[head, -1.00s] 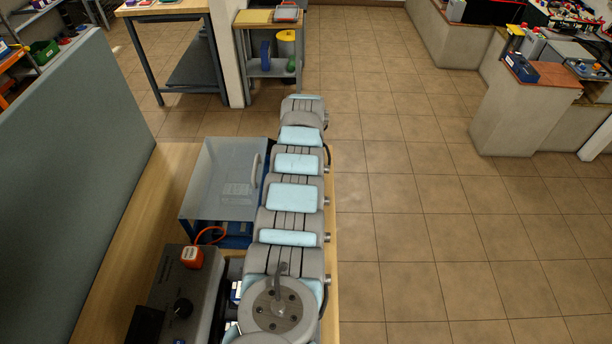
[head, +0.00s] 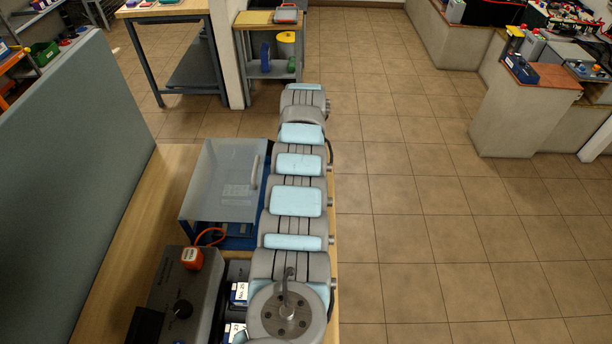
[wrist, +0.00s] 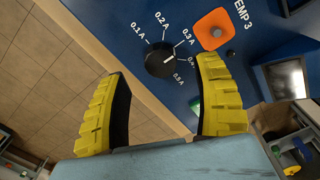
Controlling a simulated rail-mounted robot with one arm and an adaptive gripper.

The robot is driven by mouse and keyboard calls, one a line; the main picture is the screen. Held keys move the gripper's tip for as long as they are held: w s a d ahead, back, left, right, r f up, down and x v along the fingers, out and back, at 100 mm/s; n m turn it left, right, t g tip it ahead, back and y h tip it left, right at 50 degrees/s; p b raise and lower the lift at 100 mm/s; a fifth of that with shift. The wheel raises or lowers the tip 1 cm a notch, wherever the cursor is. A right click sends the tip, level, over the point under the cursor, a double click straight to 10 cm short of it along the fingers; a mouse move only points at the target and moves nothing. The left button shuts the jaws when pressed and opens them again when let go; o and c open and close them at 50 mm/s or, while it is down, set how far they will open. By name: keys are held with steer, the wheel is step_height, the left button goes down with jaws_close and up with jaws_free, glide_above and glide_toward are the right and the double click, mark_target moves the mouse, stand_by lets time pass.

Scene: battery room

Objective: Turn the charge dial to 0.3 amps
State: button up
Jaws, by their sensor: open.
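In the wrist view the charge dial (wrist: 160,60) is a round black knob on a blue panel (wrist: 215,68). White labels from 0.1 A to 0.5 A run around it. A short white line on the knob points to the right side, towards the 0.3 A to 0.4 A labels; I cannot tell the exact mark. My gripper (wrist: 156,82) is open, its two yellow-backed fingers with black pads on either side of the dial. The right fingertip is close to the dial and partly covers the 0.4 label. I see no clear contact. My gripper is hidden in the head view.
An orange square with a grey button (wrist: 215,30) sits right of the dial, near the right finger. In the head view a clear-topped blue box (head: 225,180) and a grey unit with a black knob (head: 182,308) stand on the wooden bench (head: 120,250), beside a grey partition (head: 60,190).

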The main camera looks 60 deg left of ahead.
step_height(320, 180, up, 8)
stand_by(0.4)
steer(key=shift+w+r, duration=0.1)
stand_by(0.4)
